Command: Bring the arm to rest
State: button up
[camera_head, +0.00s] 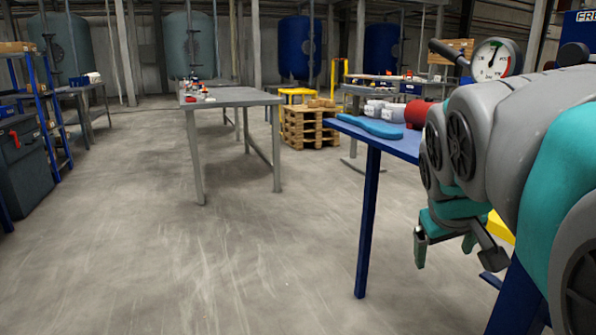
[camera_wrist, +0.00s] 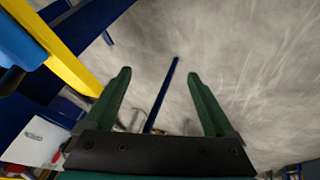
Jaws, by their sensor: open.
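My gripper (camera_head: 444,243) hangs below my grey and teal arm at the right of the head view, beside the blue table (camera_head: 393,143). In the wrist view my gripper (camera_wrist: 157,78) shows two green fingers spread apart with nothing between them. Bare floor and a blue table leg lie beyond the fingers. My arm is bent, and it hides part of the blue table in the head view.
A blue tray (camera_head: 365,126), white containers (camera_head: 384,110) and a red cylinder (camera_head: 418,113) are on the blue table. A pressure gauge (camera_head: 492,60) stands behind my arm. A grey table (camera_head: 230,97) and wooden pallets (camera_head: 309,128) are farther back. The floor (camera_head: 200,260) at left is clear.

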jog(key=s+a+f+g+y+p, duration=0.1)
jog(key=s+a+f+g, duration=0.1)
jog(key=s+f, duration=0.3)
jog(key=s+a+f+g+y+p, duration=0.1)
jog(key=s+a+f, duration=0.3)
jog(key=s, duration=0.6)
jog(key=s+a+f+m+g+y+p, duration=0.1)
jog(key=s+a+f+g, duration=0.2)
jog(key=s+f, duration=0.5)
jog(key=shift+a+f+g, duration=0.15)
jog(key=shift+a+g, duration=0.05)
jog(key=shift+g, duration=0.4)
